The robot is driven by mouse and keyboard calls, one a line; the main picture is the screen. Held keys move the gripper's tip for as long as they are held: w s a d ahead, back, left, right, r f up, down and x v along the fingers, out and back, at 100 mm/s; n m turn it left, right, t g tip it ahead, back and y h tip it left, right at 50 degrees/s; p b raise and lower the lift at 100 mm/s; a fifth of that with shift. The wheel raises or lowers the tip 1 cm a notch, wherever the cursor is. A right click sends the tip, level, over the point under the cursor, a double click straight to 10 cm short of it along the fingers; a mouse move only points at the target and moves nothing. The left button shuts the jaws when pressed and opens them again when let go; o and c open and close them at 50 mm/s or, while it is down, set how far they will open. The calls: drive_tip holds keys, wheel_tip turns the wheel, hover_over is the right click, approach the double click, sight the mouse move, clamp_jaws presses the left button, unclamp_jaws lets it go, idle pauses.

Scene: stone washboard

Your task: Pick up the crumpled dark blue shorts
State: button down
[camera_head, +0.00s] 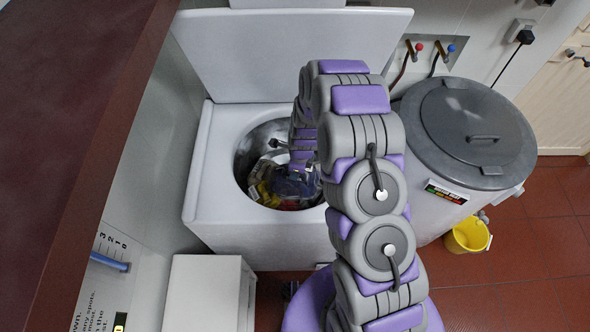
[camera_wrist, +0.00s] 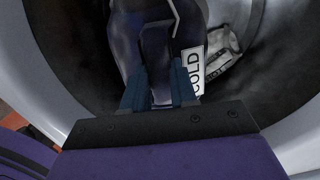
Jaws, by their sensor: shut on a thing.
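My gripper (camera_wrist: 158,78) is shut on dark blue fabric, the crumpled shorts (camera_wrist: 152,40), in the wrist view. The fabric rises between and beyond the two blue fingers. A white label reading COLD (camera_wrist: 195,68) shows just right of the right finger. In the head view my gripper (camera_head: 303,160) is at the mouth of the open washer drum (camera_head: 243,166), and the shorts (camera_head: 290,184) show as a bluish bundle below it. Part of the shorts is hidden by my arm and fingers. I cannot tell whether they are clear of the other laundry.
Other laundry, including a yellow piece (camera_head: 264,194), lies in the drum. A pale item (camera_wrist: 222,55) with a label lies right of the shorts. The raised lid (camera_head: 260,55) stands behind. A grey lidded tub (camera_head: 475,130) and yellow bucket (camera_head: 466,237) stand right.

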wheel_tip(320, 180, up, 13)
drive_tip(key=p, duration=1.2)
drive_tip(key=shift+r+p, duration=0.15)
drive_tip(key=shift+p, duration=0.25)
